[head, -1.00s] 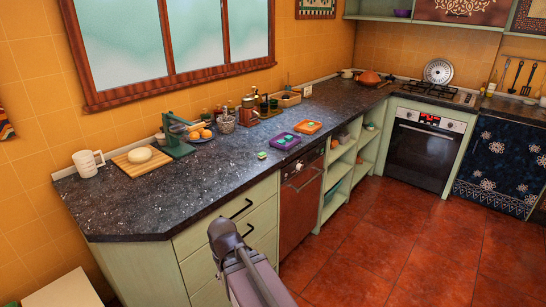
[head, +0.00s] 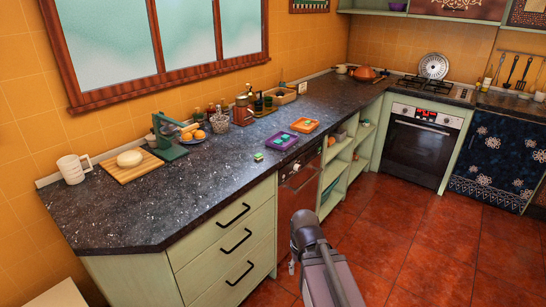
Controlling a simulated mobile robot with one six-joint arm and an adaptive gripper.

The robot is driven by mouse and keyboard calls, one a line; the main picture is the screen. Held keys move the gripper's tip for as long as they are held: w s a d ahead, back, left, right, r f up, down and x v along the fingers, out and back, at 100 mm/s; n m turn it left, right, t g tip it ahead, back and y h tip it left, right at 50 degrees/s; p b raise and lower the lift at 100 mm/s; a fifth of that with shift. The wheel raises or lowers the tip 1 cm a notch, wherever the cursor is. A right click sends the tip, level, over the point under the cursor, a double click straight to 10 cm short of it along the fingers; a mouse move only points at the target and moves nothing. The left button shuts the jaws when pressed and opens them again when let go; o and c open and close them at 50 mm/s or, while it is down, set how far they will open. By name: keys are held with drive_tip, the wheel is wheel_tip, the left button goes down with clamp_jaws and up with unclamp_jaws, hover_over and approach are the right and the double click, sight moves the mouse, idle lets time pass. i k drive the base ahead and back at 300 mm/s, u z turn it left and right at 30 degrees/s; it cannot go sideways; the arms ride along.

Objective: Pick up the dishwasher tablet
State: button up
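A small green and yellowish block (head: 258,157), which looks like the dishwasher tablet, lies on the dark speckled counter (head: 150,205) near its front edge. It is just left of a purple tray. My arm rises from the bottom of the head view, in front of the drawers and below the counter top. A small pale tip (head: 292,266) beside the arm may be part of my gripper. The rest of the gripper is hidden, and I cannot see its fingers clearly. Nothing of mine touches the tablet.
The purple tray (head: 279,142) and an orange tray (head: 305,125) lie right of the tablet. Behind are a green juicer (head: 168,140), a wire basket (head: 220,123) and jars. A cutting board (head: 131,169) and white mug (head: 72,169) stand left. The front left counter is bare.

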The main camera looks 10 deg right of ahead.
sight(258, 156)
drive_tip(key=z, duration=0.25)
drive_tip(key=i, duration=1)
drive_tip(key=z, duration=0.05)
